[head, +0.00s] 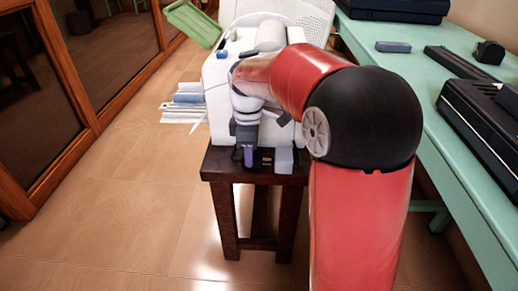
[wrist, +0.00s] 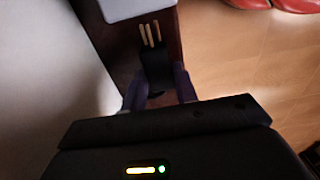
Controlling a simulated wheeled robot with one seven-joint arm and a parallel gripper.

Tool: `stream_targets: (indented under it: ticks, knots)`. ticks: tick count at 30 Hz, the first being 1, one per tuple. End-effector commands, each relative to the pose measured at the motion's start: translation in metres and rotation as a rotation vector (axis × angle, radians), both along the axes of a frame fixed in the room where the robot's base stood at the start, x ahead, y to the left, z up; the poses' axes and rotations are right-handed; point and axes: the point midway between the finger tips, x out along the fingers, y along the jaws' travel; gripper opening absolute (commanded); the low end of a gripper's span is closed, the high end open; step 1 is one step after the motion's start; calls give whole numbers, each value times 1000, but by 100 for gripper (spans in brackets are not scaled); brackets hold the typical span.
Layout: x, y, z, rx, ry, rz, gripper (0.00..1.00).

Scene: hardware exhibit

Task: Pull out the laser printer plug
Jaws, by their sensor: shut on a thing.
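The black plug (wrist: 155,65) shows in the wrist view with its bare gold-coloured prongs (wrist: 150,34) pointing toward a pale grey block (wrist: 125,8). The prong tips look just clear of the block. My gripper (wrist: 158,92) is shut on the plug, with a purple finger on each side of its body. In the head view my gripper (head: 246,152) is at the front of a dark wooden stand (head: 225,172), left of the grey block (head: 284,161). The white printer (head: 215,100) stands behind, partly hidden by my arm. The plug's cord is not clearly visible.
A green table (head: 440,135) with black devices (head: 485,110) runs along the right. Glass-panelled wooden doors (head: 105,50) line the left. Tiled floor (head: 120,220) is open left and front of the stand.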

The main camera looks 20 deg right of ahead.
Motion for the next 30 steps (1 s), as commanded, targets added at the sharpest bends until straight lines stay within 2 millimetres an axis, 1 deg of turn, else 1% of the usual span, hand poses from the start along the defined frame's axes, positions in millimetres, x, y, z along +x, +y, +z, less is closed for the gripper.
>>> stream_targets:
  ticks: [1, 6, 7, 12, 19, 22, 26, 30]
  knots:
    - [1, 5, 1, 7, -5, 0, 0]
    - [2, 6, 1, 9, -7, 0, 0]
    - [2, 6, 1, 10, -8, 0, 30]
    - [1, 5, 1, 8, -7, 1, 51]
    - [1, 4, 1, 7, -5, 0, 51]
    - [1, 3, 5, 5, -6, 0, 51]
    - [2, 4, 24, 6, -9, 0, 51]
    - [2, 4, 49, 7, -8, 1, 51]
